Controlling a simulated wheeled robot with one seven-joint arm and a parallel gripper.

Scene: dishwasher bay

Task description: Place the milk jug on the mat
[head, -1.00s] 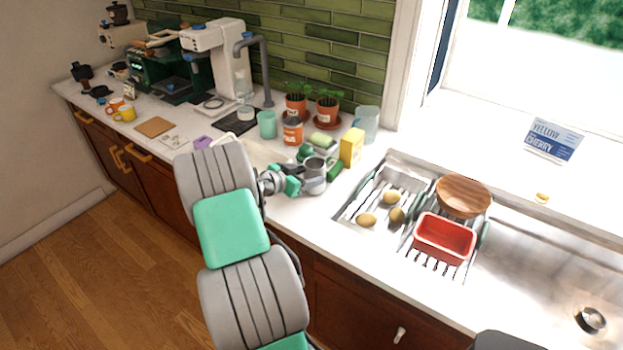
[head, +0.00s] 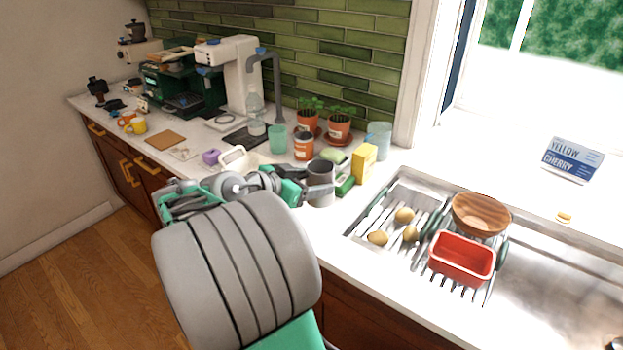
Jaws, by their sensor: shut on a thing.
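The milk jug (head: 320,180) is a dark grey cylindrical vessel near the right middle of the counter, upright. My gripper (head: 314,188) is shut on its side, reaching from the left. Whether the jug's base touches the counter cannot be told. A flat brown square mat (head: 165,140) lies at the left of the counter, well left of the jug. A dark mat (head: 243,138) lies under the white machine's front, by a clear bottle. Which of these is the task's mat is not clear. My arm hides part of the counter's front edge.
A yellow box (head: 363,162), green item (head: 345,185), orange-labelled can (head: 303,147) and teal cup (head: 278,139) crowd around the jug. A white object (head: 232,157) and purple block (head: 211,157) lie left. The sink with a red tub (head: 462,262) is right. The counter's front strip is clear.

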